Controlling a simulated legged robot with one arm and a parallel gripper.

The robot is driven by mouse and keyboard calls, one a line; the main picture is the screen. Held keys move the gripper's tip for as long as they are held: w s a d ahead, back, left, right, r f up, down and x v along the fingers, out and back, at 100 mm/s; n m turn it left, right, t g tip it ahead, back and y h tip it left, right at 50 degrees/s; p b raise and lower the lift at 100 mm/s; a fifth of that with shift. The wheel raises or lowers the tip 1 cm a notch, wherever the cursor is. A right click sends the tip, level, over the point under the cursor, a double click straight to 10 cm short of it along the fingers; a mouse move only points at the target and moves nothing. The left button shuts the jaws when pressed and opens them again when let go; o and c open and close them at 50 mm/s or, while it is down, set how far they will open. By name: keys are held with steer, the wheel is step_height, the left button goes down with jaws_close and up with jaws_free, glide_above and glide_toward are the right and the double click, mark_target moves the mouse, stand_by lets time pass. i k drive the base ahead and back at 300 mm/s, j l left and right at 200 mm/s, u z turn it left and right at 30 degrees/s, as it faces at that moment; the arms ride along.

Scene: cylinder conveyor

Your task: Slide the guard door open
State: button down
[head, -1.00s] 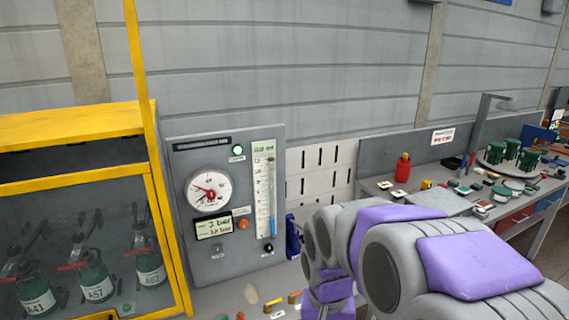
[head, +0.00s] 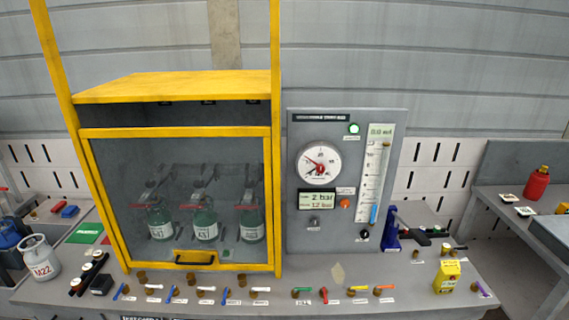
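The guard door (head: 118,203) is a clear panel in a yellow frame on the front of a yellow cabinet (head: 180,88). It is down and covers the front. A black handle (head: 194,257) sits on its bottom bar. Behind the panel stand green cylinders (head: 206,224), each with a red-handled clamp above it. Two tall yellow posts (head: 275,60) rise at the cabinet's sides. My gripper is not in view.
A grey gauge panel (head: 298,235) stands right of the cabinet. Small coloured valves and fittings (head: 325,295) line the bench's front edge. A grey cylinder (head: 40,258) stands at the left. A side bench (head: 520,235) with a red bottle (head: 537,183) is at the right.

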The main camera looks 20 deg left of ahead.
mark_target(185, 258)
steer(key=u, duration=1.75)
steer(key=i+l+u, duration=0.2)
steer(key=u, duration=0.15)
steer(key=i+l+u, duration=0.25)
steer(key=u, duration=0.15)
